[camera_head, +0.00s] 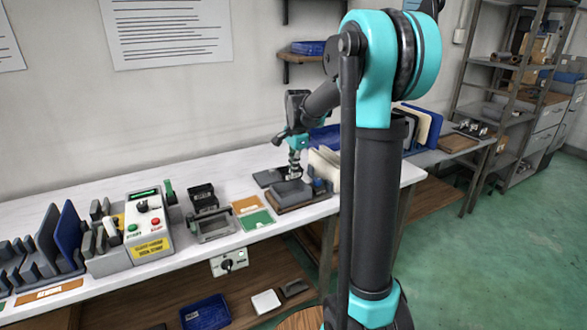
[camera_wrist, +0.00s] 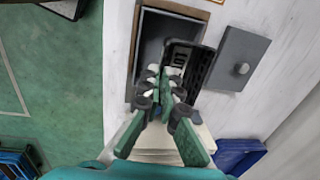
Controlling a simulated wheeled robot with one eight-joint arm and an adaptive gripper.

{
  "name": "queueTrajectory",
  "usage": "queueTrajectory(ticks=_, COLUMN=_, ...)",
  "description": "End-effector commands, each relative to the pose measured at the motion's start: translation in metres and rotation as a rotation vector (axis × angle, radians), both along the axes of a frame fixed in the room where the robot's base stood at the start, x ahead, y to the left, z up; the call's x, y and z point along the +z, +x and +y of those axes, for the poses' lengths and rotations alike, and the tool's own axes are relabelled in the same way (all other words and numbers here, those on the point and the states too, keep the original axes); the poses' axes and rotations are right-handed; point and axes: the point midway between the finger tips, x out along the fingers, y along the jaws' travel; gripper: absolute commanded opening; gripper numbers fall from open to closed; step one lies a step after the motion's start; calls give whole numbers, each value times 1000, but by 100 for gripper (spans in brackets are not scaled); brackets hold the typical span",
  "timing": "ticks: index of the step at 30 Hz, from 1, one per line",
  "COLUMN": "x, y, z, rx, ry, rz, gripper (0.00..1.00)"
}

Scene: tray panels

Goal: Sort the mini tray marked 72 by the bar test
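A dark mini tray (camera_wrist: 205,62) with a ribbed rim shows in the wrist view. It sits at an angle and overlaps the right wall of a grey open box (camera_wrist: 140,55). In the head view my gripper (camera_head: 294,172) points down over the grey box (camera_head: 291,191) at the right end of the bench.
A grey lid with a knob (camera_wrist: 238,62) lies right of the box. Left along the white bench (camera_head: 130,183) are orange and green cards (camera_head: 256,219), a black tray (camera_head: 202,197), and a tester with green and red buttons (camera_head: 148,228). Upright panels (camera_head: 325,168) stand close to my gripper.

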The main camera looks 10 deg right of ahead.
Motion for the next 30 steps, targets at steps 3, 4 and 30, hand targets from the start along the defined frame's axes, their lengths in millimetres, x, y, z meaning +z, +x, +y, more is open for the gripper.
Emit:
queueTrajectory(ticks=3, x=-9, y=0, z=0, rx=0, ry=0, rz=0, gripper=0)
queueTrajectory(ticks=4, x=-11, y=0, z=0, rx=0, ry=0, rz=0, gripper=0)
queueTrajectory(ticks=30, x=-71, y=0, z=0, rx=0, ry=0, rz=0, gripper=0)
